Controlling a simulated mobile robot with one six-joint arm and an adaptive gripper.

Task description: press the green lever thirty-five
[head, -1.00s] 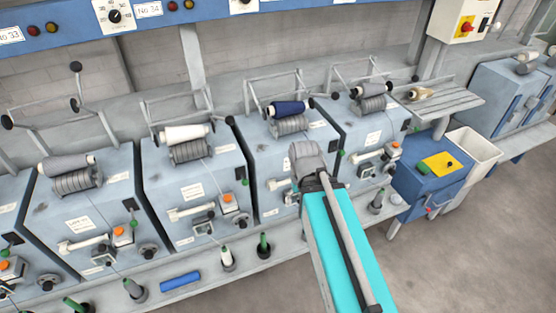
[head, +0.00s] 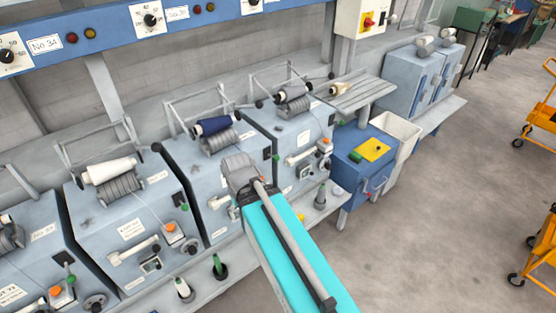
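No number on a machine front is clear enough to tell which lever is thirty-five. My cyan arm rises from the bottom and ends in a grey joint in front of the machine with the dark blue bobbin (head: 212,126), hiding much of its front. No gripper fingers show.
The overhead blue panel carries a No 34 label (head: 45,45) and a second label (head: 177,13) that is hard to read. A blue box (head: 357,177) with a yellow top and a white bin (head: 397,136) stand right of the machines. Grey floor is open at right; orange trolleys (head: 540,125) stand beyond.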

